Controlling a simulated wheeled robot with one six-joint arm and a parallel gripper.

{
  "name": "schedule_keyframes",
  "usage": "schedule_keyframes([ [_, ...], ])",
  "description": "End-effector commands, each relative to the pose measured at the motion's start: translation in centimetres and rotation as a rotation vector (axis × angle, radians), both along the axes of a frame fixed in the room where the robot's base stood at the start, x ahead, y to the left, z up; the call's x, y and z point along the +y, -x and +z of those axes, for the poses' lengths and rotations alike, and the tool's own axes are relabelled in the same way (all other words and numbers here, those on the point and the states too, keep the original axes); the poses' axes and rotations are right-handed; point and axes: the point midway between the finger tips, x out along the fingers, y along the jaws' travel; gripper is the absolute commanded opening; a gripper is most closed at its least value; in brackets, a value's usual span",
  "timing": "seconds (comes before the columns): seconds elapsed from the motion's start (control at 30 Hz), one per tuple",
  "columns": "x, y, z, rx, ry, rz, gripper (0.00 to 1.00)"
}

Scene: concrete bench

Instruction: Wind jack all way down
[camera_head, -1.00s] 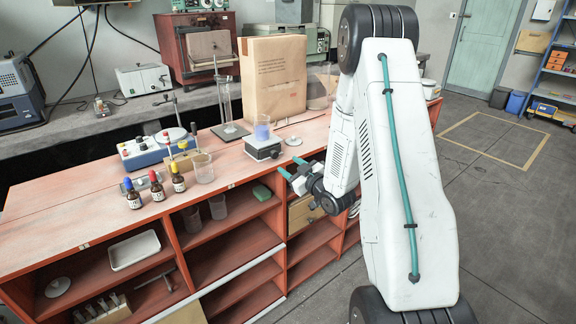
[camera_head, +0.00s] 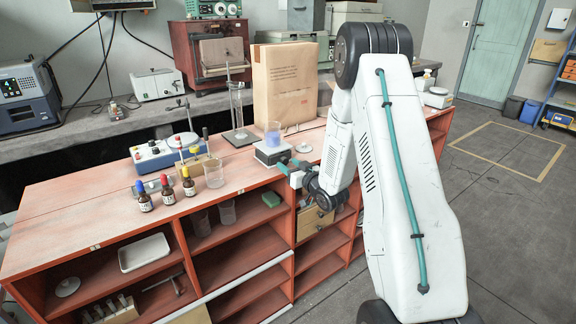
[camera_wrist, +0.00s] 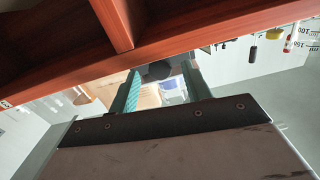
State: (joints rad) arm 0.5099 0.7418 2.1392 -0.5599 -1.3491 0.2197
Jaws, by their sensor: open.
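The lab jack (camera_head: 272,153) is a small pale box with a dark front, standing near the front edge of the red bench top. A clear beaker with blue contents (camera_head: 273,134) stands on its top plate. My gripper (camera_head: 288,171) is open, just in front of and slightly right of the jack, at about the bench edge. I cannot tell whether it touches the jack. The jack's winding knob is too small to make out in the head view. In the wrist view the two teal fingers (camera_wrist: 160,90) are apart, with a dark rounded shape beyond them that I cannot identify.
A round white-based piece (camera_head: 304,147) stands right of the jack. A cardboard box (camera_head: 287,85) and a glass cylinder stand (camera_head: 238,110) are behind. Open red shelves lie below the bench top.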

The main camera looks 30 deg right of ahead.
Motion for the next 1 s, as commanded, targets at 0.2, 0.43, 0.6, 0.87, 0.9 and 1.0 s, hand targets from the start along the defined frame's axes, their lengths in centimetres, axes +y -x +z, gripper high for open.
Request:
schedule_keyframes([
  [0.2,0.06,-1.26,-0.03,0.0,0.0,-0.001,0.49],
  [0.43,0.06,-1.26,-0.03,0.001,0.0,-0.001,0.43],
  [0.6,0.05,-1.25,-0.02,0.001,0.0,-0.001,0.04],
  [0.87,0.03,-1.23,-0.02,-0.003,0.106,-0.001,0.04],
  [0.9,0.03,-1.23,-0.02,-0.004,0.144,-0.001,0.04],
  [1.0,0.02,-1.23,-0.02,-0.007,0.226,-0.001,0.04],
])
